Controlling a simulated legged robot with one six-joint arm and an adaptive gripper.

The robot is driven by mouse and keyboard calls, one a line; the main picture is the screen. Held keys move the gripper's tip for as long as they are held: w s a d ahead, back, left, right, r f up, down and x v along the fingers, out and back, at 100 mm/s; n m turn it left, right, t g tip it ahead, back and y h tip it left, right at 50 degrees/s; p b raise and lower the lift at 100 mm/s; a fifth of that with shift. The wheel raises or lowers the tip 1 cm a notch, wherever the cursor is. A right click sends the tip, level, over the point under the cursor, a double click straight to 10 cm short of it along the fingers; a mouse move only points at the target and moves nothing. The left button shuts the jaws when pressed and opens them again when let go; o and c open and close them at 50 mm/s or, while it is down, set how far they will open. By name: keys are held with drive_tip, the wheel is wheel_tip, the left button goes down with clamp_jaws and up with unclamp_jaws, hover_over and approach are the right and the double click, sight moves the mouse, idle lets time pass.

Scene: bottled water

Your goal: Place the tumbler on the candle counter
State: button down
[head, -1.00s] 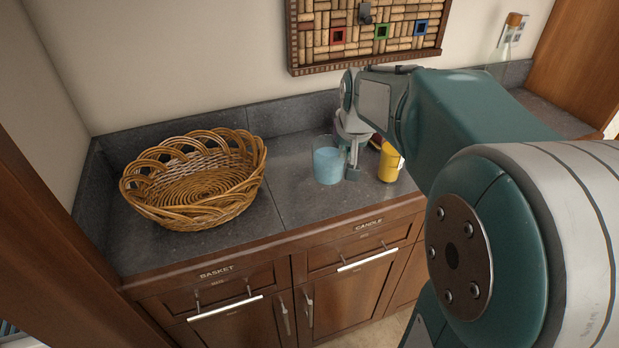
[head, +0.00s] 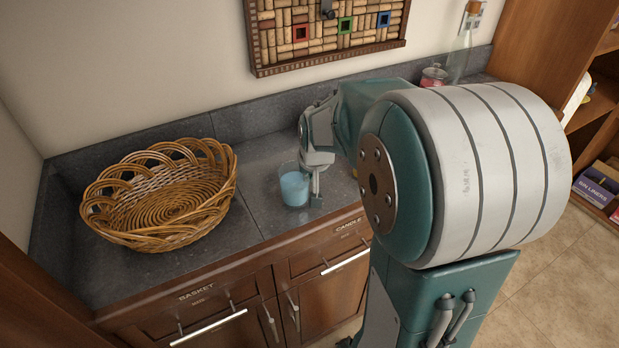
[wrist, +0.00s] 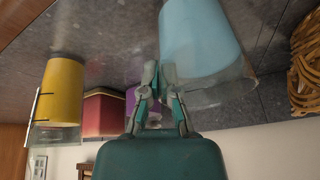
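The tumbler (head: 294,187), a clear glass with light blue contents, stands upright on the grey candle counter (head: 268,218), just right of the seam and above the drawer labelled CANDLE. My gripper (head: 316,198) points down just right of the tumbler. In the wrist view, which looks upside down, the tumbler (wrist: 200,40) is right of my gripper (wrist: 159,72) and not between the fingers. The fingertips are close together with nothing seen between them. I cannot tell whether a finger touches the glass.
A wicker basket (head: 165,195) stands on the counter section labelled BASKET, left of the tumbler. The wrist view shows a yellow cup (wrist: 61,90), a red container (wrist: 104,113) and a purple thing (wrist: 131,103). A glass bottle (head: 460,55) stands at the back right.

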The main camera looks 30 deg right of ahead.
drive_tip(key=shift+d+f, duration=0.1)
drive_tip(key=shift+f, duration=0.3)
drive_tip(key=c, duration=0.8)
unclamp_jaws()
drive_tip(key=shift+f, duration=0.1)
drive_tip(key=v, duration=1.1)
drive_tip(key=s+a+n, duration=0.2)
drive_tip(key=s+a, duration=0.3)
drive_tip(key=s, duration=0.3)
drive_tip(key=s+a+r+n+t+y, duration=0.1)
drive_tip(key=s+a+n, duration=0.1)
drive_tip(key=s+a, duration=0.4)
drive_tip(key=shift+s+a+n, duration=0.2)
drive_tip(key=shift+s+n, duration=0.1)
drive_tip(key=shift+s, duration=0.85)
